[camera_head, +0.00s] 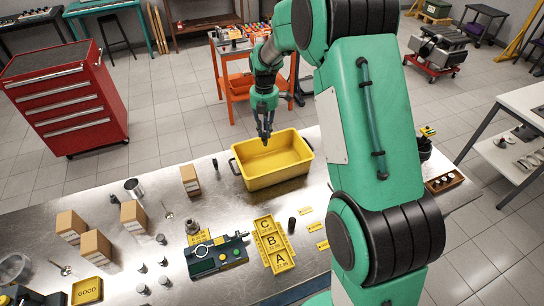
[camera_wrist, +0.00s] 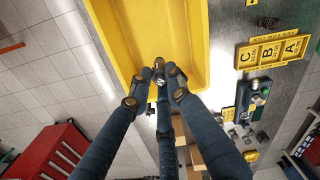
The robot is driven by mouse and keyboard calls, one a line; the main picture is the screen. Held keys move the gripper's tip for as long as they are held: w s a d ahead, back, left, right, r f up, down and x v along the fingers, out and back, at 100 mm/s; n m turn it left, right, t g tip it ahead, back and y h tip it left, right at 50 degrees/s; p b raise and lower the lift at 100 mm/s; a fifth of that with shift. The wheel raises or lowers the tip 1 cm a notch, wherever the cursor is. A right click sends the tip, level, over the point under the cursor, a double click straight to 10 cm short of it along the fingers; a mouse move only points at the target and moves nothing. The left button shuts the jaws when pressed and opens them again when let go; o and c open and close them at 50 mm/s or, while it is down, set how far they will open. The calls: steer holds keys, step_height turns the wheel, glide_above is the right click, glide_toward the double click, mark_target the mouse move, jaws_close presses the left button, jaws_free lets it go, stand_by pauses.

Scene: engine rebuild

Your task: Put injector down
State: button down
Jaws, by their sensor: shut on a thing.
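My gripper (camera_head: 265,136) hangs pointing down over the back left part of the yellow bin (camera_head: 278,180). In the wrist view its dark fingers close together (camera_wrist: 157,84) on a small metallic piece, which appears to be the injector (camera_wrist: 159,65). Only a small part of the injector shows between the fingertips, and in the head view I cannot make it out. The yellow bin (camera_wrist: 203,40) lies beyond the fingertips in the wrist view, and its visible floor looks empty. I cannot tell whether the injector is below the rim.
On the metal bench are a yellow C-B-A tray (camera_head: 268,236), a dark green device (camera_head: 216,256), a yellow GOOD tray (camera_head: 87,291), several cardboard boxes (camera_head: 132,217) and small metal parts. An orange cart (camera_head: 240,85) and red cabinet (camera_head: 70,100) stand behind.

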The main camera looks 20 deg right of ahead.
steer(key=d+f+m, duration=0.1)
steer(key=d+f, duration=0.2)
steer(key=f, duration=0.2)
steer(key=shift+w+d+b, duration=0.2)
steer(key=shift+w+b, duration=0.1)
steer(key=shift+w, duration=0.05)
step_height(320, 180, down, 6)
stand_by(0.5)
steer(key=shift+f, duration=0.15)
steer(key=shift+f, duration=1.8)
steer(key=shift+f, duration=0.15)
